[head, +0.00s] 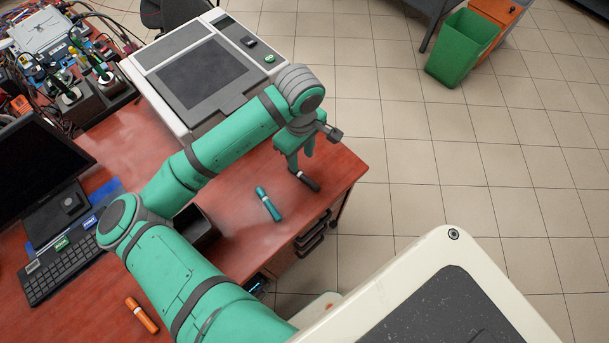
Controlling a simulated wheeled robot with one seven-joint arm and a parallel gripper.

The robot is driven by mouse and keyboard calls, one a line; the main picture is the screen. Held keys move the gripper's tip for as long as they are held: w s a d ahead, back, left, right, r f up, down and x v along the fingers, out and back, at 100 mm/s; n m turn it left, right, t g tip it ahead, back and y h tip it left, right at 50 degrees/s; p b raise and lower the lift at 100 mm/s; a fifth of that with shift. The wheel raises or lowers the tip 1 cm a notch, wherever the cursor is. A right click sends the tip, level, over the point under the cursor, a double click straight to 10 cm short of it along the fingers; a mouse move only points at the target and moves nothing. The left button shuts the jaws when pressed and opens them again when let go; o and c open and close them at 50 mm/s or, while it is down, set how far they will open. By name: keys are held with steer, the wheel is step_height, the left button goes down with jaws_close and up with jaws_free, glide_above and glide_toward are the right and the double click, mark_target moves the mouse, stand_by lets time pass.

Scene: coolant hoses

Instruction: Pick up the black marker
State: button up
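The black marker (310,184) lies on the red-brown desk near its right corner. My gripper (301,164) points down right above the marker's left end. Its two green fingers look apart, with a gap between them. The nearer fingertip overlaps the marker's end in the picture, and I cannot tell whether it touches. Part of that end is hidden by the finger.
A teal marker (268,204) and an orange marker (142,315) lie on the desk (240,245). A boxy machine (200,75), keyboard (65,255) and monitor (40,165) stand around. The desk's right edge is close to the black marker.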

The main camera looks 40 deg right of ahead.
mark_target(299, 172)
step_height(299, 172, down, 3)
steer(key=shift+r, duration=0.2)
steer(key=shift+w+a+f, duration=0.1)
steer(key=shift+a+f, duration=0.1)
steer(key=shift+f, duration=1.15)
steer(key=shift+a+f, duration=0.15)
steer(key=shift+f, duration=1.15)
steer(key=shift+c, duration=0.2)
jaws_close()
